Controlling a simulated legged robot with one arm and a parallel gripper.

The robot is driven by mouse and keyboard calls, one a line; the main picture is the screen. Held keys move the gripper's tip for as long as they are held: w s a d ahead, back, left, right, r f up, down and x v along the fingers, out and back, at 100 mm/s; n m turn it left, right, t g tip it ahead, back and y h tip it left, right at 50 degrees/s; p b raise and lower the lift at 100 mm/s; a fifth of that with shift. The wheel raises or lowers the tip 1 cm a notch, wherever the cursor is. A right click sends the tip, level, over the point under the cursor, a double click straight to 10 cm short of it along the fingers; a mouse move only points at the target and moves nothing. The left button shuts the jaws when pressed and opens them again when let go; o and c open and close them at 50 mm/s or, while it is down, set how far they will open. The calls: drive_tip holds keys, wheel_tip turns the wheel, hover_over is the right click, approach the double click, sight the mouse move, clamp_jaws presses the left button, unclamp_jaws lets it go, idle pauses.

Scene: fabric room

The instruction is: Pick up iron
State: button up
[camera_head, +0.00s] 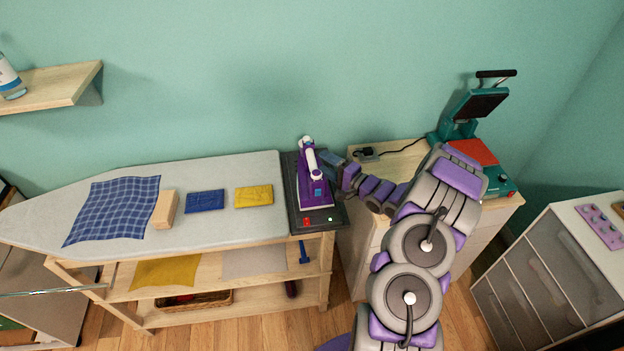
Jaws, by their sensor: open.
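A purple iron with a white handle (312,165) stands on a dark base (294,187) at the right end of the ironing board. The base has a red switch and a small green light at its front. My gripper (328,166) is just to the right of the iron, with its fingers near the handle. It is open. I cannot tell whether a finger touches the iron, as the fingertips are small and partly overlap it.
The ironing board (240,173) carries a blue checked cloth (115,208), a wooden block (166,209), a blue folded cloth (205,201) and a yellow one (254,196). A teal heat press (460,128) stands on the cabinet at right. A wall shelf (60,85) is at upper left.

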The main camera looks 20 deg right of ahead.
sight(311, 160)
drive_tip(key=shift+w, duration=0.25)
drive_tip(key=shift+w+a, duration=0.3)
drive_tip(key=shift+a, duration=0.2)
drive_tip(key=w, duration=0.1)
drive_tip(key=w+a+b, duration=0.1)
drive_tip(key=w+a, duration=0.1)
drive_tip(key=shift+w+a+f+b, duration=0.1)
drive_tip(key=shift+f+b, duration=0.2)
drive_tip(key=shift+b, duration=0.05)
drive_tip(key=shift+w+r, duration=0.1)
drive_tip(key=shift+w, duration=0.35)
drive_tip(key=shift+a, duration=0.1)
drive_tip(key=c, duration=1.1)
drive_tip(key=shift+s, duration=0.1)
